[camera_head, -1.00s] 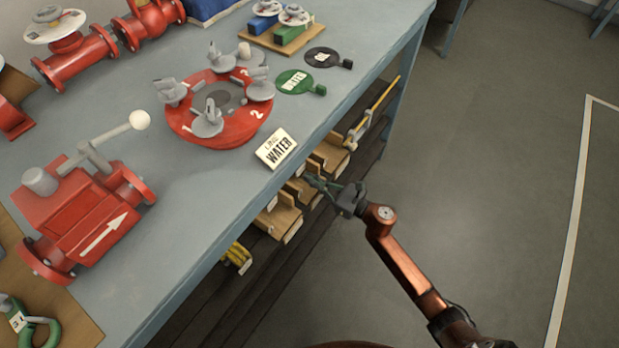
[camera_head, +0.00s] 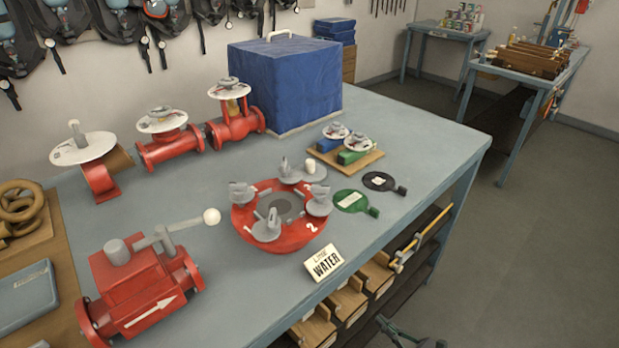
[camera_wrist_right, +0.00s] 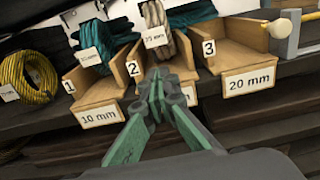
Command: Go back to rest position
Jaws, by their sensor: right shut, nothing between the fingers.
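My right gripper (camera_head: 396,335) shows only in part at the bottom edge of the head view, low beside the front of the workbench (camera_head: 240,318). In the right wrist view my right gripper (camera_wrist_right: 157,88) has its green fingers together with nothing between them. It points at the wooden bins on the lower shelf, in front of the bin numbered 2 (camera_wrist_right: 165,60). I cannot tell from the picture how far it is from the bin. My left gripper is out of view.
The shelf holds bins 1 (camera_wrist_right: 100,90) and 3 (camera_wrist_right: 235,50) and a yellow coil (camera_wrist_right: 25,78). The floor on the right (camera_head: 560,220) is clear.

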